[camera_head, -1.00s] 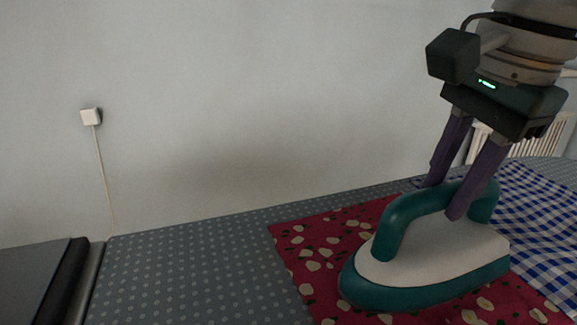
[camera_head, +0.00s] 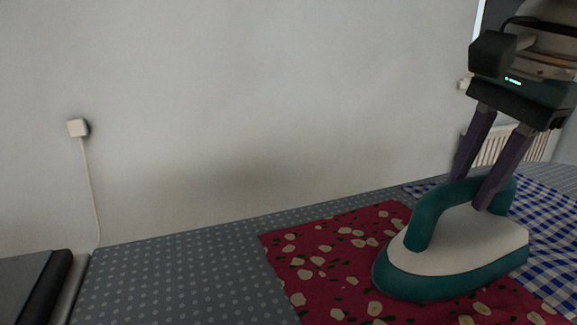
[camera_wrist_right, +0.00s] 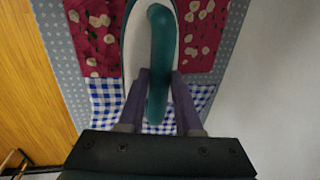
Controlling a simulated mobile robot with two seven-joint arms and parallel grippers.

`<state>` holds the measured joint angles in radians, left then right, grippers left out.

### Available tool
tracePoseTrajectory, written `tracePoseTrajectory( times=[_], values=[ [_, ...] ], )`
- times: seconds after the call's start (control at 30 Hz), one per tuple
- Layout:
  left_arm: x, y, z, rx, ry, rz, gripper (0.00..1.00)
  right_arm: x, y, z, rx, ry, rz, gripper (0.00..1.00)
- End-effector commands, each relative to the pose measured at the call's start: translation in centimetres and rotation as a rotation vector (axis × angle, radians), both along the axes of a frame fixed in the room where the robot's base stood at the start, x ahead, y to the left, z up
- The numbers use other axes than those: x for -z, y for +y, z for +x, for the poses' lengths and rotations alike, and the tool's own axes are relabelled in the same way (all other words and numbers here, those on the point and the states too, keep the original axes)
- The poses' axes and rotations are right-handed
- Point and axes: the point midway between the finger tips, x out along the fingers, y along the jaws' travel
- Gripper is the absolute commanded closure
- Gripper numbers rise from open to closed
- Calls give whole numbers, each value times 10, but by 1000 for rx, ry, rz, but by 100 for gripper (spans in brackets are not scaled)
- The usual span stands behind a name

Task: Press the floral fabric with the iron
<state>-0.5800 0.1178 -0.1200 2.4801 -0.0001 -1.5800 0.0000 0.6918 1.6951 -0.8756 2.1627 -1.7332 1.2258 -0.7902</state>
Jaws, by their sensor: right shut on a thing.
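The iron (camera_head: 470,245), with a teal handle and base and a white body, sits flat on the red floral fabric (camera_head: 320,262). Its pointed end faces left in the head view. My right gripper (camera_head: 471,192) is shut on the iron's handle from above, and the wrist view also shows its fingers (camera_wrist_right: 159,100) on either side of the teal handle (camera_wrist_right: 160,50). The fabric lies spread on the grey dotted ironing board (camera_head: 180,275); the iron hides part of it. My left gripper is not in view.
A blue and white checked cloth (camera_head: 555,245) lies to the right of the floral fabric and also shows in the wrist view (camera_wrist_right: 106,100). A wall plug with a cord (camera_head: 78,128) is on the wall. A dark flat thing (camera_head: 25,285) stands at the lower left. The board's left part is bare.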

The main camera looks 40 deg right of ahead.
Motion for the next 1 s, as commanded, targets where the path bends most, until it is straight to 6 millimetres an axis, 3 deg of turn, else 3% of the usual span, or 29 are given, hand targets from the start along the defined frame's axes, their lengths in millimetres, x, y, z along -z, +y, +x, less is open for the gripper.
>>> tracePoseTrajectory(
  times=[0.6,1.0],
  values=[
    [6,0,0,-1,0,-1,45,1,-57,-15,5,7,-3,100],
    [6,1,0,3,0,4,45,1,-67,-17,1,4,-2,100]
  ],
)
